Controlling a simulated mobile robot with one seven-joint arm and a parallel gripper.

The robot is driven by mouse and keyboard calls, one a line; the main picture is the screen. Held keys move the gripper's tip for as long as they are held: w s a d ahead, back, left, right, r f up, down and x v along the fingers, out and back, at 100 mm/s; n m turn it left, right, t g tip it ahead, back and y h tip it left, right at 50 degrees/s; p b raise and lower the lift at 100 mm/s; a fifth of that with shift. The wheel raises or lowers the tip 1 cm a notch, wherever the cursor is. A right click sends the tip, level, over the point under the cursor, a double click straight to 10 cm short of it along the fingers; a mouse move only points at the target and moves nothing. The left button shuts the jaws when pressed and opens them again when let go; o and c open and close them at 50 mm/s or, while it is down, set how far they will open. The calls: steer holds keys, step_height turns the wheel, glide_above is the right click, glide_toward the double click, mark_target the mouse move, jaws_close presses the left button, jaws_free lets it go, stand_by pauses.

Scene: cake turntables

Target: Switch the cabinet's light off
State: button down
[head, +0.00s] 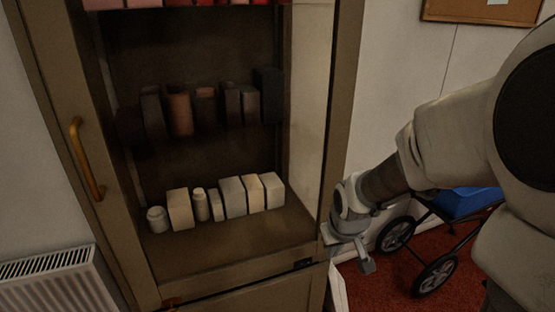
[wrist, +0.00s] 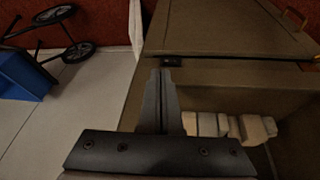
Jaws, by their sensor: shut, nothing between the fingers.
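The cabinet (head: 140,240) is a tall brown-framed case with shelves. It also shows in the wrist view (wrist: 215,30). The inside looks dim, and no lamp is visible. My gripper (head: 366,264) is beside the cabinet's right front edge, to the right of the switch. In the wrist view its fingers (wrist: 162,76) are together and empty, pointing toward the switch; contact cannot be told.
Several pale jars and boxes (head: 233,197) stand on the lower shelf, darker ones (head: 205,108) above. A yellow handle (head: 86,160) is on the left. A wheeled cart (head: 436,275) with a blue bin (head: 468,203) stands right of my gripper. A radiator (head: 55,285) is at lower left.

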mark_target(305, 263)
step_height(305, 263, down, 7)
steer(key=w+y+b, duration=0.1)
steer(key=w, duration=0.1)
steer(key=shift+a+b, duration=0.3)
steer(key=shift+a, duration=0.1)
steer(key=w+a+f+b, duration=0.1)
steer(key=w+f+b, duration=0.5)
steer(key=f, duration=0.3)
steer(key=shift+w+a+f+b, duration=0.15)
steer(key=shift+w+a+b, duration=0.2)
steer(key=shift+w, duration=0.4)
steer(key=shift+d, duration=0.15)
